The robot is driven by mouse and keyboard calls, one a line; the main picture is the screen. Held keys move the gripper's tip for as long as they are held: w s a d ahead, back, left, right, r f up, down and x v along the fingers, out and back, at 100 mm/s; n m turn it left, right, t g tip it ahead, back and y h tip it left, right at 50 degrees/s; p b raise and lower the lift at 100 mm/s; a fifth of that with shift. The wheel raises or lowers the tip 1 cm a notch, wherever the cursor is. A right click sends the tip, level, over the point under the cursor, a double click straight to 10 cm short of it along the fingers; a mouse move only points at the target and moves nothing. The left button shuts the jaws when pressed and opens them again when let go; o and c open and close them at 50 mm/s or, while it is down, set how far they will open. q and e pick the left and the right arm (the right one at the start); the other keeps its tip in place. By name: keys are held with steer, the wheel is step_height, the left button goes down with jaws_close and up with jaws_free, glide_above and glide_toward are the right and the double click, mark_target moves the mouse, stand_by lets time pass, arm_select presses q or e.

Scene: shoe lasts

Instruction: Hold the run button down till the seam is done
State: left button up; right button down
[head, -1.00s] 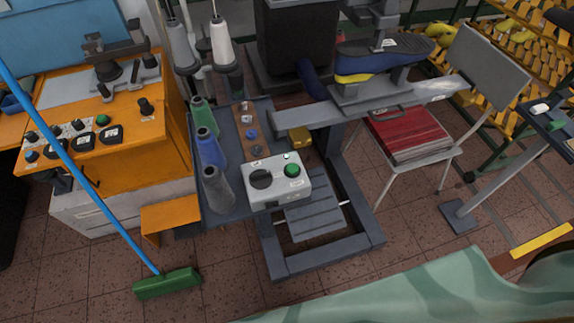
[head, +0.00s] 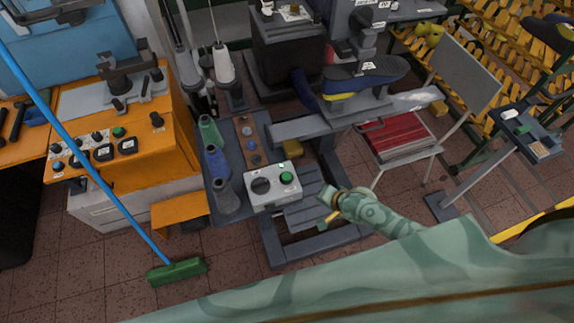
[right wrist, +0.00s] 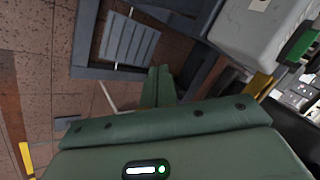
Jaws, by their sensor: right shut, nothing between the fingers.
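The grey control box (head: 262,203) sits at the front of the sewing machine's table, with a black knob (head: 260,186) on its left and the round green run button (head: 287,178) on its right. My right gripper (head: 328,197) is shut and empty, to the right of the box and apart from the button. In the right wrist view its fingers (right wrist: 159,86) are together, and the box (right wrist: 255,28) with its green button (right wrist: 301,43) is at the upper right. A shoe with a blue upper (head: 365,75) rests on the machine's arm. My left gripper is out of view.
Thread cones (head: 216,162) stand left of the box. A blue-handled broom (head: 176,271) leans against the orange machine (head: 180,150). A chair (head: 460,95) holding a red case (head: 395,135) stands at right. Open tiled floor lies in front.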

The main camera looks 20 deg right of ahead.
steer(key=w+a+r+m+y+p, duration=0.1)
steer(key=w+a+r+m, duration=0.1)
steer(key=r, duration=0.3)
steer(key=w+a+r+m+y+p, duration=0.1)
steer(key=w+a+r+m+p, duration=0.15)
steer(key=r, duration=0.35)
arm_select(q)
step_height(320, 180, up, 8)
steer(key=p, duration=0.2)
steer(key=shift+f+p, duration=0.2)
steer(key=shift+p, duration=0.15)
arm_select(e)
step_height(320, 180, up, 10)
steer(key=m+y, duration=0.2)
steer(key=m, duration=0.2)
glide_above(290, 178)
steer(key=shift+f, duration=0.1)
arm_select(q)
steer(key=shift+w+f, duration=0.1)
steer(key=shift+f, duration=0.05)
arm_select(e)
steer(key=shift+f, duration=0.1)
